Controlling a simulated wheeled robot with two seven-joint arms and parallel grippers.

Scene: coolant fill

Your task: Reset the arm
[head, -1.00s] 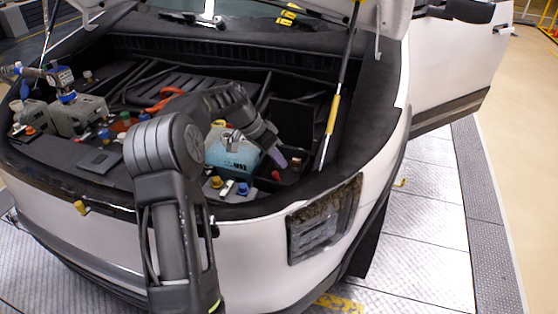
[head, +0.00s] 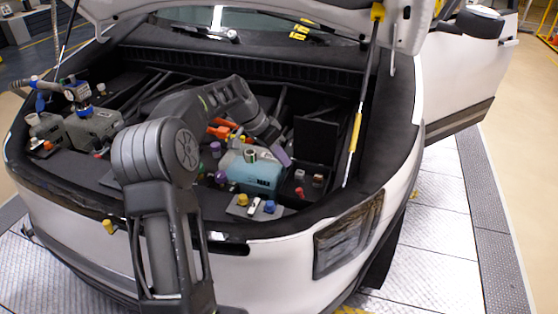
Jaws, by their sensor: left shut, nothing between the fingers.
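My left arm (head: 160,165) rises from the bottom of the head view and bends right over the open engine bay. My left gripper (head: 281,156), with purplish finger pads, points down at the right end of the arm. It is shut and empty, just behind and right of the blue coolant tank (head: 255,174). Whether it touches anything there I cannot tell. The tank's top neck (head: 250,155) shows. My right gripper is not in view.
Yellow and blue caps (head: 269,206) sit in front of the tank. Grey units with a gauge (head: 93,125) stand at the left of the bay. A hood strut (head: 355,135) rises at the right, under the raised hood (head: 340,12).

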